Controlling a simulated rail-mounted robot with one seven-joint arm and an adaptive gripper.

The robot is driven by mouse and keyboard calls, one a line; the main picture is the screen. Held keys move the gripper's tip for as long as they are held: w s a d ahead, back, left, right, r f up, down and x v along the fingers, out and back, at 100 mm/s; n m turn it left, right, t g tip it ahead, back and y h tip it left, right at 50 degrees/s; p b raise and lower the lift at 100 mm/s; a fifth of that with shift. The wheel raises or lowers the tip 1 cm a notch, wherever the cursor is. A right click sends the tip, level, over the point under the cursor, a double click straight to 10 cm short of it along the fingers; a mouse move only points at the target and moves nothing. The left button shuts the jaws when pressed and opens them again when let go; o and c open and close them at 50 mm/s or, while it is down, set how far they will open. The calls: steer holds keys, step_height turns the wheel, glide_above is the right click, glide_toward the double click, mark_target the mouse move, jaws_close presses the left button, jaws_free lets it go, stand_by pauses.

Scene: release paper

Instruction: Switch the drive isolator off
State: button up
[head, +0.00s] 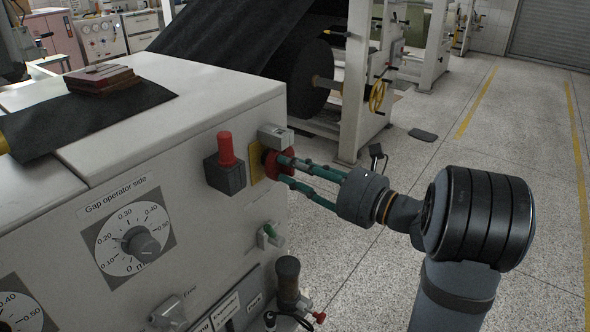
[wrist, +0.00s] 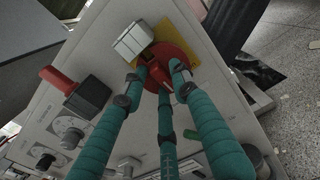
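The drive isolator appears to be the red rotary switch (wrist: 174,52) on a yellow plate (wrist: 163,30), on the machine's front panel; the switch also shows in the head view (head: 269,162). A red handle sticks out from its round red base. My gripper (head: 283,169) has its teal fingers stretched to the switch from the right. In the wrist view, the fingertips (wrist: 160,74) stand around the handle, very near or touching it. The fingers partly hide the handle, and I cannot tell whether they press on it.
A dark box with a red lever (head: 226,162) juts out left of the switch. A small pale box (head: 275,135) sits just above it. A green-knobbed control (head: 269,234) and a dark cylindrical handle (head: 288,280) lie below. Floor (head: 480,140) is clear to the right.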

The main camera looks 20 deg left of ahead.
steer(key=shift+o, duration=0.9)
steer(key=v, duration=1.2)
steer(key=x, duration=1.2)
steer(key=shift+m, duration=0.3)
